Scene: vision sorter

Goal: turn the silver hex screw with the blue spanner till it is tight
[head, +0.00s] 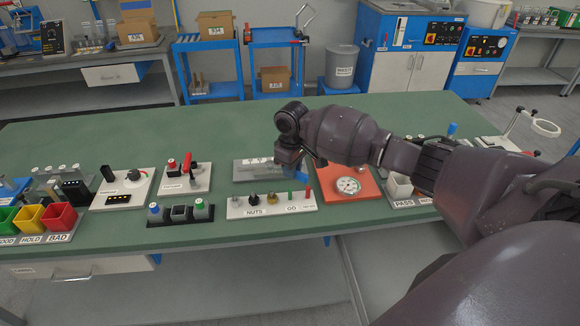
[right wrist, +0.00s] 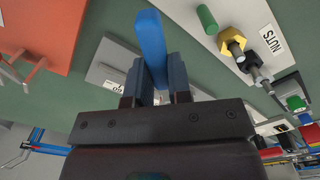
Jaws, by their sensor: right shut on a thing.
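My right gripper (right wrist: 155,85) is shut on the blue spanner (right wrist: 151,40), which sticks out beyond the fingers in the right wrist view. In the head view a bit of the blue spanner (head: 301,178) shows below my right wrist, between the grey plate and the white NUTS board. I cannot tell for sure which piece is the silver hex screw. The spanner's far end is not seen engaged on any screw. My left gripper is not in view.
A grey plate (head: 250,174) lies behind the NUTS board, partly hidden by my gripper. A red board with a round gauge (head: 348,185) stands to the right. A black rack (head: 180,218) and colored bins (head: 60,218) are at left. The back of the green table (head: 215,125) is clear.

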